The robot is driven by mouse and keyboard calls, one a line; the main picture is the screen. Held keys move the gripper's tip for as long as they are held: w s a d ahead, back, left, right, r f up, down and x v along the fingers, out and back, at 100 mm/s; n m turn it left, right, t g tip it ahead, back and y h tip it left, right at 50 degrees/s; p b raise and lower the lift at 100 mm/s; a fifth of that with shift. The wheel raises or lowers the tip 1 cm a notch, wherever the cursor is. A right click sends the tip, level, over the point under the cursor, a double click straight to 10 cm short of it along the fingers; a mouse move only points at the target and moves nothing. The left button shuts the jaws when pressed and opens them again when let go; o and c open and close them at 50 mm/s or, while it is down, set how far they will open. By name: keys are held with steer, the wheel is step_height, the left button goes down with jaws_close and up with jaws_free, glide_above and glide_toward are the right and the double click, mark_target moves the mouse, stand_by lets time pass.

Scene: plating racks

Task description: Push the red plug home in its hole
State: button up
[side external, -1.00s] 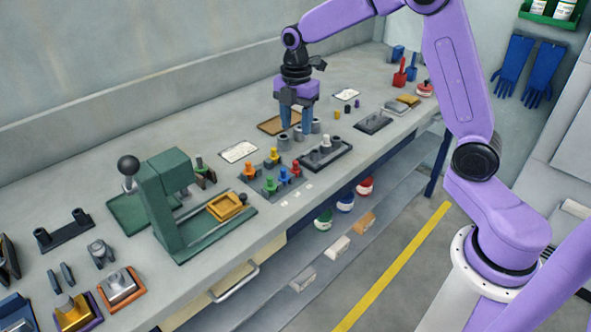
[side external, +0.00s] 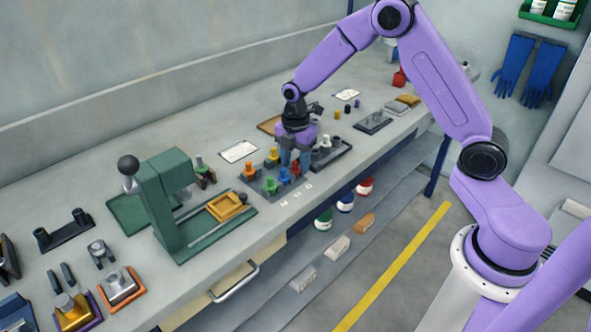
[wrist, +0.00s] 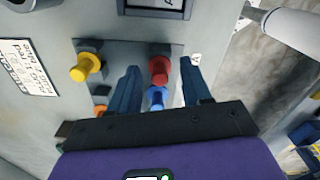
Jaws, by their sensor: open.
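The red plug (wrist: 159,68) stands in the grey plug plate (wrist: 125,50), between the two spread fingers of my gripper (wrist: 160,85) in the wrist view. In the side view the red plug (side external: 296,169) shows only partly beside the blue fingers of my gripper (side external: 296,163). My gripper is open and points down over the plate's right part. I cannot tell whether the fingers touch the plug, or how deep it sits. A blue plug (wrist: 156,97) stands close to the red one.
Yellow (side external: 271,163), orange (side external: 249,170) and green (side external: 269,183) plugs stand on the same plate. A dark rack (side external: 338,152) lies just right of my gripper. A green press (side external: 170,200) stands to the left. White cards lie on the bench.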

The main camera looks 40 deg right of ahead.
mark_target(295, 162)
jaws_close()
stand_by(0.4)
steer(key=shift+r, duration=0.55)
step_height(295, 162, up, 2)
steer(key=shift+r, duration=0.15)
steer(key=s+r, duration=0.9)
steer(key=s, duration=0.5)
steer(key=w+d+f, duration=0.1)
steer(key=w+d, duration=0.3)
steer(key=w, duration=0.3)
steer(key=w+d+f, duration=0.1)
steer(key=w+d, duration=0.3)
steer(key=w, duration=0.4)
steer(key=shift+d, duration=0.4)
